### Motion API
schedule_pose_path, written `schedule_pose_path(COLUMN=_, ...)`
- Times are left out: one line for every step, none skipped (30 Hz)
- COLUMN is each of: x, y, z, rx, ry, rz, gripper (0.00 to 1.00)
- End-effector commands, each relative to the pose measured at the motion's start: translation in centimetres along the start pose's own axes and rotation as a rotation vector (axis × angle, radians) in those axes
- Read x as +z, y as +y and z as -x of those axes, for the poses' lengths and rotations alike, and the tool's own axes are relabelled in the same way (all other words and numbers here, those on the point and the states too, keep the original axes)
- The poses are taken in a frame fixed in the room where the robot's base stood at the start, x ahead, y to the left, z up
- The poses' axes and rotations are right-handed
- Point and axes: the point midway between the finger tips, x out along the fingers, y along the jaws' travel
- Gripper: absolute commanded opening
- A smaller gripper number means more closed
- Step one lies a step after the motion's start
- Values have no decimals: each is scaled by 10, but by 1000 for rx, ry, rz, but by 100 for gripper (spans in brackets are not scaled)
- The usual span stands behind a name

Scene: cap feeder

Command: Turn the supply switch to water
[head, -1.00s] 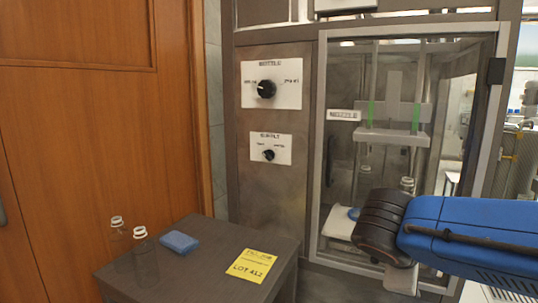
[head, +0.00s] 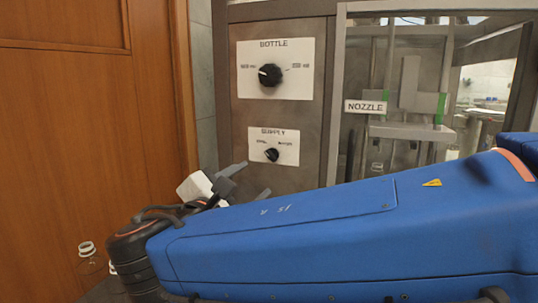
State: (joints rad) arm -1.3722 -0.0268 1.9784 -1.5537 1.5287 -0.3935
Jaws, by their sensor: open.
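The supply switch (head: 271,155) is a small black knob on a white plate labelled SUPPLY, on the grey machine front. It has a label at its upper left and another at its upper right, both too small to read surely. Which way the knob points is hard to tell. My gripper (head: 250,181) is open, its two grey fingers spread just below and left of the plate in the picture. Nothing shows between the fingers. It appears apart from the knob, though the depth gap is unclear.
A larger BOTTLE knob (head: 270,75) is on a white plate above. The glazed cabinet with a NOZZLE label (head: 366,107) is to the right. A wooden door (head: 70,130) is at left.

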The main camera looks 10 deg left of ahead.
Motion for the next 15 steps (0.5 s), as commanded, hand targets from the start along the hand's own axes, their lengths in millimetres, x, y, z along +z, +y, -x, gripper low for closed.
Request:
schedule_pose_path(x=-4, y=7, z=7, rx=20, ry=0, rz=6, gripper=50)
schedule_pose_path(x=-5, y=10, z=9, rx=29, ry=-1, rz=8, gripper=50)
schedule_pose_path(x=-6, y=12, z=12, rx=37, ry=-1, rz=11, gripper=50)
schedule_pose_path(x=-7, y=14, z=12, rx=40, ry=-2, rz=12, gripper=50)
schedule_pose_path(x=-7, y=14, z=12, rx=42, ry=-3, rz=12, gripper=50)
schedule_pose_path(x=-7, y=15, z=11, rx=43, ry=-3, rz=13, gripper=50)
schedule_pose_path(x=-7, y=15, z=9, rx=43, ry=-4, rz=13, gripper=50)
schedule_pose_path(x=-7, y=15, z=6, rx=43, ry=-4, rz=13, gripper=50)
schedule_pose_path(x=-6, y=15, z=2, rx=41, ry=-6, rz=13, gripper=50)
schedule_pose_path(x=-6, y=15, z=-2, rx=41, ry=-6, rz=13, gripper=50)
schedule_pose_path(x=-6, y=15, z=-6, rx=41, ry=-6, rz=13, gripper=50)
schedule_pose_path(x=-6, y=15, z=-11, rx=41, ry=-5, rz=13, gripper=50)
schedule_pose_path(x=-6, y=15, z=-16, rx=40, ry=-6, rz=13, gripper=50)
schedule_pose_path(x=-6, y=15, z=-21, rx=40, ry=-7, rz=13, gripper=50)
schedule_pose_path(x=-6, y=15, z=-27, rx=40, ry=-5, rz=13, gripper=50)
